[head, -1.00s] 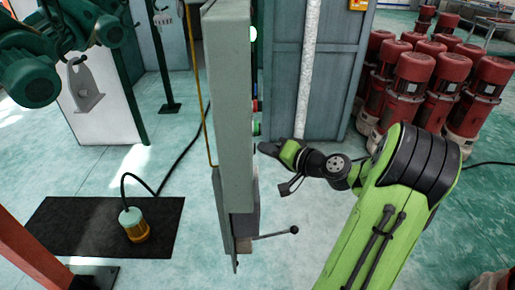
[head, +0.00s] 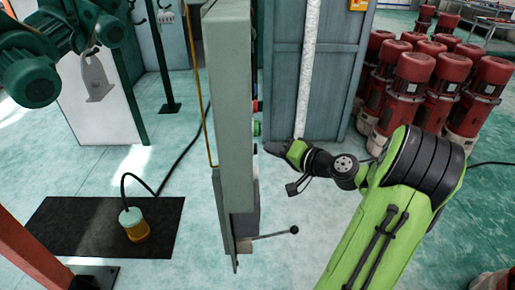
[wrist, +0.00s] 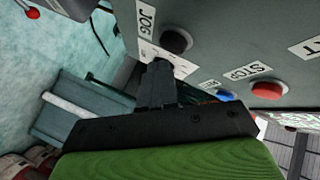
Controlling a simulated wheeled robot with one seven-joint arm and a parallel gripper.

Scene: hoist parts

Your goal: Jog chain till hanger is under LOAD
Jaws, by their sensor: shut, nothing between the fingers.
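The hanger (head: 97,78), a grey plate with a hole and a foot, hangs at upper left in the head view, below green motor housings. The control box (head: 230,100) stands edge-on in the middle. My gripper (head: 272,148) is shut and empty just right of its button face. In the wrist view, the shut fingertips (wrist: 159,68) are close to the black button (wrist: 176,40) beside the JOG label (wrist: 146,18). They appear slightly apart from it. I cannot make out a LOAD sign, and the chain is not clear.
The wrist view also shows a red button (wrist: 267,90) by the STOP label and a blue button (wrist: 225,95). A lever (head: 275,234) sticks out low on the box. Red pumps (head: 412,80) crowd the right.

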